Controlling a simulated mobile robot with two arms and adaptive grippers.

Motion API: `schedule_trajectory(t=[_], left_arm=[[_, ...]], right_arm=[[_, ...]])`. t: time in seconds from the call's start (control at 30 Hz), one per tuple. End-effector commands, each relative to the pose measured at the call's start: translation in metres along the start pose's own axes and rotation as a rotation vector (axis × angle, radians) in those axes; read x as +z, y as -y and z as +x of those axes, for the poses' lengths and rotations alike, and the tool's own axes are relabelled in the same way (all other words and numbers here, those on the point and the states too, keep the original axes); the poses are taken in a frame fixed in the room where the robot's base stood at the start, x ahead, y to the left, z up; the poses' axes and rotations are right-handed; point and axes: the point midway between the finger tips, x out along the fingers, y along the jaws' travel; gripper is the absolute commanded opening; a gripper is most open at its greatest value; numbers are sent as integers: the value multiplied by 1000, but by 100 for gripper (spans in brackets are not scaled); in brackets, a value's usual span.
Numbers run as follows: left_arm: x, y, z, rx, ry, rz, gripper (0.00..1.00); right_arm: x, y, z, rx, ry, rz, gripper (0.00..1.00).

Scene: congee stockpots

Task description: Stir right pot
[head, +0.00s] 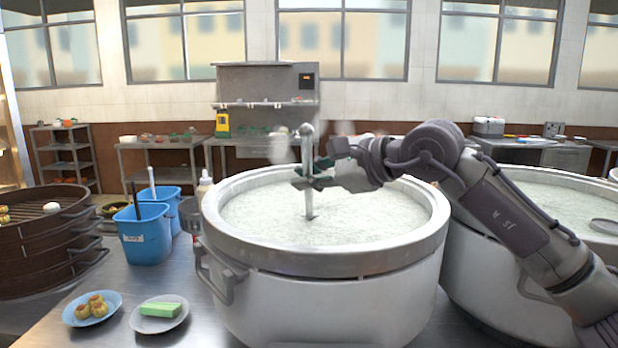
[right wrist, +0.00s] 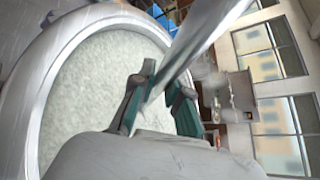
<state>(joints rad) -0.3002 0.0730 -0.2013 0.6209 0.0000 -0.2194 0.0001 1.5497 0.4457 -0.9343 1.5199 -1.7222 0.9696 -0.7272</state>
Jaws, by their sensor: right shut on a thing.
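A large white pot (head: 330,300) stands in the middle of the counter, full of pale congee (head: 265,215). A second white pot (head: 480,275) of congee stands to its right, partly hidden behind my right arm. My right gripper (head: 308,178) is over the middle pot, shut on a grey metal stirring rod (head: 307,150). The rod stands nearly upright, its lower end in the congee and hidden there. In the right wrist view the rod (right wrist: 205,35) passes between the green-padded fingers (right wrist: 160,100). My left gripper is not in view.
A round grey piece (head: 605,226) lies in the right pot's congee. On the left are blue buckets (head: 145,240), dark steamers (head: 45,250), a plate of buns (head: 92,310) and a plate with a green block (head: 160,315). Shelves and side tables line the back wall.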

Motion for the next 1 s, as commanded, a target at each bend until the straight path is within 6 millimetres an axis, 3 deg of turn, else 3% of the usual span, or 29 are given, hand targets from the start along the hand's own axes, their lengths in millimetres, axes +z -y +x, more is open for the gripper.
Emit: schedule_trajectory(t=[0.43, 1.0], left_arm=[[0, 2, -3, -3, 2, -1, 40], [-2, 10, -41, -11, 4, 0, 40]], right_arm=[[4, 4, -2, -2, 2, -1, 0], [39, 40, -20, -2, 2, -2, 0]])
